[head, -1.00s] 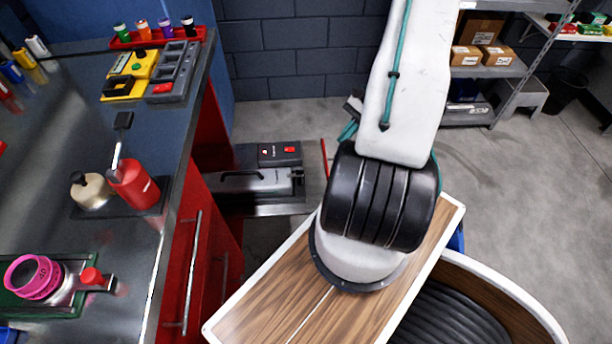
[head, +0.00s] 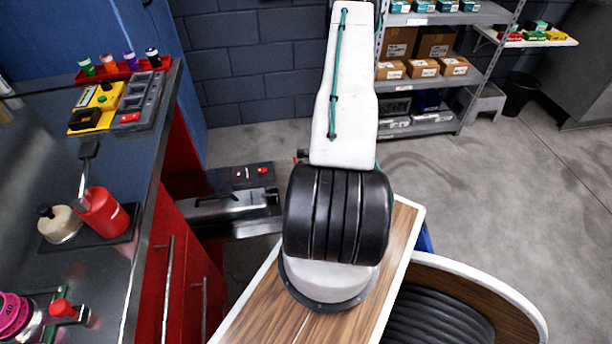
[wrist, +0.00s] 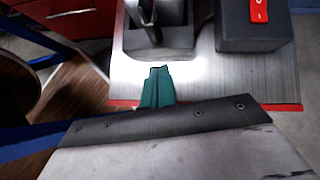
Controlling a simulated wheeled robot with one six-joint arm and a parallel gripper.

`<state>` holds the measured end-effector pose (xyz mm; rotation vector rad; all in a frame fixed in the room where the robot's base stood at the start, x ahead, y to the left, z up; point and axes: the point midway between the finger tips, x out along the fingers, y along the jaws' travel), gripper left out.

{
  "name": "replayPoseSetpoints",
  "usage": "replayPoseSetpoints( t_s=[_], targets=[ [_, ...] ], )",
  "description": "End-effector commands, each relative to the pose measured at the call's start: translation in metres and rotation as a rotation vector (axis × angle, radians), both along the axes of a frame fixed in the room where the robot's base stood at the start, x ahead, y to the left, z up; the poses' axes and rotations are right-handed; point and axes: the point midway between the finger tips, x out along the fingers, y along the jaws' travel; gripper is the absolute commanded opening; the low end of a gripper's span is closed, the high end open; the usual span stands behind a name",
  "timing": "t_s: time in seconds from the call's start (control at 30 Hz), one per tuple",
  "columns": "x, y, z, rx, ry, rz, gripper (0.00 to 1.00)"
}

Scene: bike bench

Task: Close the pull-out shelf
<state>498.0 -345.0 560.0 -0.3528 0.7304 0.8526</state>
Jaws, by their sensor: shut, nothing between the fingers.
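The pull-out shelf (head: 255,229) is a bare metal plate standing out from the red bench cabinet in the head view. My arm hides its outer end there. In the wrist view the shelf (wrist: 205,75) shows as a brushed plate with a red front edge, bearing a grey tool base (wrist: 175,42) and a dark box with a red switch (wrist: 262,15). My gripper (wrist: 158,72) has teal fingers, shut and empty. They overlap the red edge and the plate near the grey base; I cannot tell whether they touch. The head view hides my gripper behind my arm.
A grey rack with boxes (head: 422,68) stands at the back wall. The floor (head: 500,190) on the right is clear. A blue bar (wrist: 35,143) crosses the wrist view's lower left.

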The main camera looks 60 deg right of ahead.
Motion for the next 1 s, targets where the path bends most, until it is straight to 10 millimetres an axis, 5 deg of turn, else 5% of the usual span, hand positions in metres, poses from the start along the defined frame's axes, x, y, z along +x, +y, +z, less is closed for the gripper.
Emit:
replayPoseSetpoints(
  t_s=[0.33, 1.0],
  targets=[
    [0.026, 0.034, -0.004, -0.001, 0.001, 0.004, 0.0],
    [0.033, 0.034, -0.004, 0.0, 0.001, -0.019, 0.0]
  ],
)
